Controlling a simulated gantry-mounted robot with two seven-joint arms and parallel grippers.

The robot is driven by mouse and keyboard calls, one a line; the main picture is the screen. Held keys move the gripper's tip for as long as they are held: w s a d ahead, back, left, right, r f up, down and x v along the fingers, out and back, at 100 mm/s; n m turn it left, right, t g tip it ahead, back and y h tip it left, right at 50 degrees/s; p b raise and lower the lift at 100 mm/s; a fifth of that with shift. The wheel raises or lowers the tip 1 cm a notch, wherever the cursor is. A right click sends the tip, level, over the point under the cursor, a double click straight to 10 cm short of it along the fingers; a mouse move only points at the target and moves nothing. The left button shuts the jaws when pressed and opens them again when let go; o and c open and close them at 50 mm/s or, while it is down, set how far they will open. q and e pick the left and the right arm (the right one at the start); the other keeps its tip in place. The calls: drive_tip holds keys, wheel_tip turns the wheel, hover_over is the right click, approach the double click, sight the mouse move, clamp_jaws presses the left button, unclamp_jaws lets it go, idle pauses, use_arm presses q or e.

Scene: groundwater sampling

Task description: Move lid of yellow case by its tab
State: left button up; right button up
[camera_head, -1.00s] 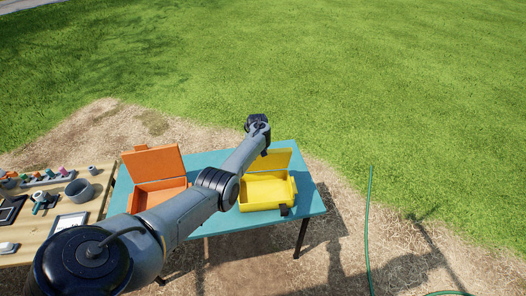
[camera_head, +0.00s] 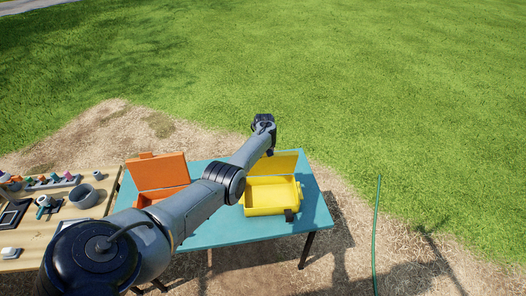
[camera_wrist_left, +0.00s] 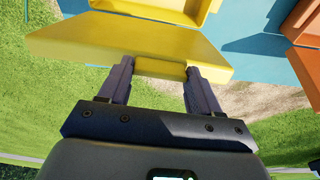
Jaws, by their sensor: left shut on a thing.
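The yellow case (camera_head: 268,207) sits on the teal table with its lid (camera_head: 284,160) raised at the back. My left arm reaches across the table, and my left gripper (camera_head: 270,152) is at the lid's upper edge, partly hidden by the arm. In the left wrist view, my left gripper (camera_wrist_left: 158,68) is shut on the yellow tab (camera_wrist_left: 160,69), one finger on each side of it. The lid (camera_wrist_left: 110,42) spreads beyond the fingers there. My right gripper is not in view.
An orange case (camera_head: 160,172) with a raised lid stands to the left on the teal table (camera_head: 235,235). A wooden table (camera_head: 30,235) with a grey bowl (camera_head: 82,194) and small items is at far left. A green hose (camera_head: 376,230) lies on the ground at right.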

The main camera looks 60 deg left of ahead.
use_arm(q)
drive_tip(key=shift+a+r, duration=0.1)
idle(0.7)
drive_tip(key=o, duration=1.5)
drive_tip(key=shift+r, duration=0.2)
drive_tip(key=shift+p+v, duration=1.2)
drive_tip(key=shift+v, duration=3.95)
